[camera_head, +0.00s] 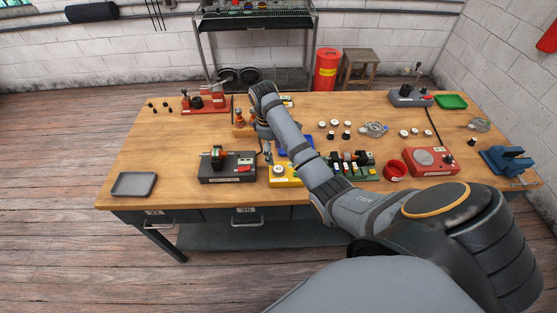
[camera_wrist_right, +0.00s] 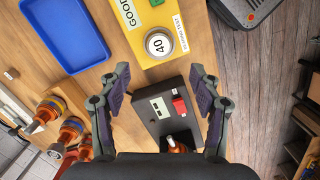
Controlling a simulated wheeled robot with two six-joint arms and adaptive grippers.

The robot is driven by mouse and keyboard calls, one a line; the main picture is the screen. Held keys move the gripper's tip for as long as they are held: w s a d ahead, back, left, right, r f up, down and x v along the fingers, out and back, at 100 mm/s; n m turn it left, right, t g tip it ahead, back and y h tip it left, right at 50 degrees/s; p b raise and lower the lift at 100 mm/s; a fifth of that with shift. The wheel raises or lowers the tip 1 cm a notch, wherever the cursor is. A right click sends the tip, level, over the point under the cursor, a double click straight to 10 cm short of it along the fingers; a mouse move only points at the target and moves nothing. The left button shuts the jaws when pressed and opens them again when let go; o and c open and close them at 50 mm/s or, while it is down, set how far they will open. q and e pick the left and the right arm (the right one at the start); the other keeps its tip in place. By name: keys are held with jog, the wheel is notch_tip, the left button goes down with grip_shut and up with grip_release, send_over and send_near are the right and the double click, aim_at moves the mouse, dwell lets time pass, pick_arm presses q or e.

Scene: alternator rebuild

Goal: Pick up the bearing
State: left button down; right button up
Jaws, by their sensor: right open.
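A silver disc marked 40, which looks like the bearing (camera_wrist_right: 159,43), sits on the yellow test block (camera_wrist_right: 142,20) in the right wrist view. The yellow block also shows in the head view (camera_head: 285,180), partly behind my right arm. My right gripper (camera_wrist_right: 159,82) is open and empty, its fingertips pointing toward the yellow block. The disc lies beyond the fingertips and is not between them. The gripper is above the bench beside a dark box (camera_wrist_right: 150,107) with a red part. In the head view my right gripper (camera_head: 267,150) is small and partly hidden. My left gripper is not in view.
A blue tray (camera_wrist_right: 66,30) lies beside the yellow block. Orange-and-dark parts (camera_wrist_right: 72,128) stand close to the gripper's left. The dark box also shows in the head view (camera_head: 227,172). A grey tray (camera_head: 134,184) lies at the bench's left, with free wood around it.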

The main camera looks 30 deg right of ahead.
aim_at(278, 169)
notch_tip(278, 169, down, 3)
jog(key=shift+d+b, duration=0.15)
jog(key=shift+b, duration=0.55)
jog(key=f+b, duration=0.2)
jog(key=s+f+b, duration=0.1)
jog(key=f+b, duration=0.1)
jog(key=shift+d+f, duration=0.2)
jog(key=shift+f, duration=0.3)
jog(key=shift+w+d+r, duration=0.1)
jog(key=shift+w, duration=0.05)
jog(key=c, duration=1.3)
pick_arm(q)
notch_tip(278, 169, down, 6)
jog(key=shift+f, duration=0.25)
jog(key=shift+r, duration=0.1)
pick_arm(e)
jog(key=shift+r, duration=0.15)
